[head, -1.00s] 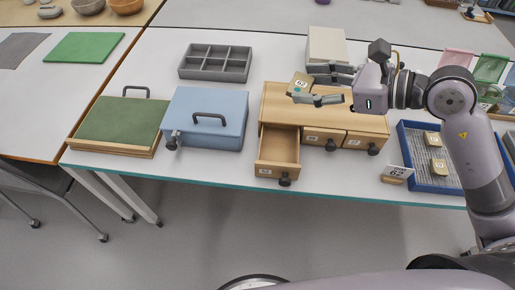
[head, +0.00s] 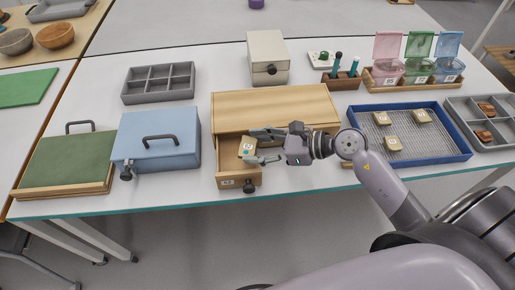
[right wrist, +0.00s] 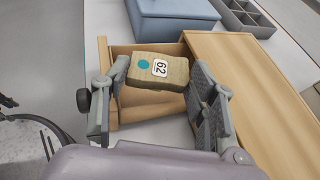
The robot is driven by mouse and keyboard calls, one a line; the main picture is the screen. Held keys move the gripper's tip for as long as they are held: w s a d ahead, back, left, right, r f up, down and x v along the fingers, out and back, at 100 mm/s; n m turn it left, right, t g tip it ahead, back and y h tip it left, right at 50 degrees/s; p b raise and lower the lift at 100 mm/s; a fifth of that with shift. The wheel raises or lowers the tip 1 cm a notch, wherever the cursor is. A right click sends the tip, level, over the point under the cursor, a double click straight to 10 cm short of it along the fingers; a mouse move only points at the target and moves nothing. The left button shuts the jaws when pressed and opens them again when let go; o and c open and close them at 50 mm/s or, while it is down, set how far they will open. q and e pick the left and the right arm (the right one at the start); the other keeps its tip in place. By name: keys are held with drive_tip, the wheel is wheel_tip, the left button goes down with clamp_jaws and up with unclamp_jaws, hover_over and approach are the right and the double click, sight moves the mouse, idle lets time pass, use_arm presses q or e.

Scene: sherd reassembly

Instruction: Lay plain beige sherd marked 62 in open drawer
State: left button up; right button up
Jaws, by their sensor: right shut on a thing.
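The plain beige sherd marked 62 (right wrist: 157,70), with a teal dot and a white label, is between the fingers of my right gripper (right wrist: 160,88). In the head view the sherd (head: 246,147) shows over the open drawer (head: 228,183) at the left end of the wooden cabinet (head: 290,104). My right gripper (head: 254,147) is shut on it. The drawer looks empty below the sherd. Whether the sherd touches the drawer floor cannot be told. My left gripper is not in view.
A blue box (head: 158,143) stands close left of the drawer. A blue-rimmed tray (head: 452,146) with beige sherds is to the right. A grey divided tray (head: 158,84) and a cream box (head: 267,58) stand behind.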

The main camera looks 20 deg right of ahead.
drive_tip(key=shift+f, duration=0.5)
drive_tip(key=shift+f, duration=0.1)
drive_tip(key=shift+f+b, duration=0.55)
drive_tip(key=shift+b, duration=0.05)
drive_tip(key=o, duration=0.7)
drive_tip(key=shift+s, duration=0.1)
drive_tip(key=o, duration=0.5)
drive_tip(key=shift+f, duration=0.25)
drive_tip(key=shift+c, duration=0.2)
drive_tip(key=shift+r, duration=0.2)
drive_tip(key=r+p+v, duration=0.1)
drive_tip(key=v, duration=1.1)
drive_tip(key=shift+r, duration=0.3)
